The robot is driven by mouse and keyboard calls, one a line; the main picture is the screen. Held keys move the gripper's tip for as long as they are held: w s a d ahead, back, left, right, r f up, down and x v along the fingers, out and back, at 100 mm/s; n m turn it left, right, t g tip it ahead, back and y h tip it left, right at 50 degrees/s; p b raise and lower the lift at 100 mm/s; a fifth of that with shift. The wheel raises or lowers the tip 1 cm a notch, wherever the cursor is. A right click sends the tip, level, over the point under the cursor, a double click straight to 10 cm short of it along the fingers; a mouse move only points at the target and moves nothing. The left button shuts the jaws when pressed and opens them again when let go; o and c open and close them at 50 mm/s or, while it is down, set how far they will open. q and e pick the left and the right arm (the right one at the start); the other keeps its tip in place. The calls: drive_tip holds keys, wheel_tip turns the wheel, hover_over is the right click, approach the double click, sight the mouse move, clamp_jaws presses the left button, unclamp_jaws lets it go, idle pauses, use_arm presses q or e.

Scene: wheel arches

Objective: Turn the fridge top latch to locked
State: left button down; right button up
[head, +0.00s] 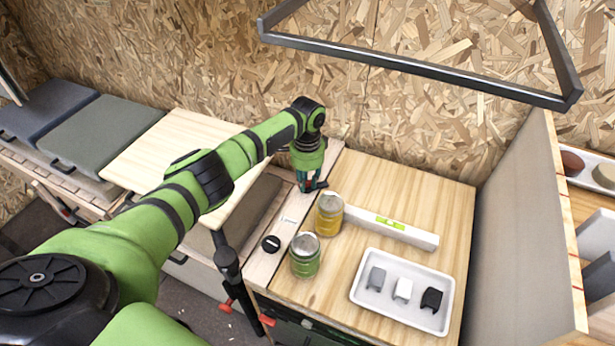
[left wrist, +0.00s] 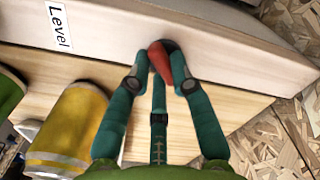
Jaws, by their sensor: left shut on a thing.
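The lever sits against the pale strip (left wrist: 225,50). The fingers hide part of it, so I cannot tell whether it is at locked. In the head view the gripper mostly covers it. My right gripper is not in view.
A yellow jar (head: 329,216) and a green jar (head: 305,258) stand close to the gripper. A white tray (head: 385,305) holds small clips. A black knob (head: 271,244) sits on the strip. A dark metal frame (head: 420,68) hangs above.

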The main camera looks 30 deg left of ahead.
sight(306, 183)
use_arm(q)
drive_tip(key=m, duration=0.4)
drive_tip(key=shift+m, duration=0.3)
drive_tip(key=shift+a+m, duration=0.1)
drive_tip(key=shift+m, duration=1.8)
drive_tip(key=c, duration=1.1)
unclamp_jaws()
drive_tip(key=shift+r, duration=0.1)
wheel_tip(306, 183, up, 12)
drive_tip(key=shift+s, duration=0.15)
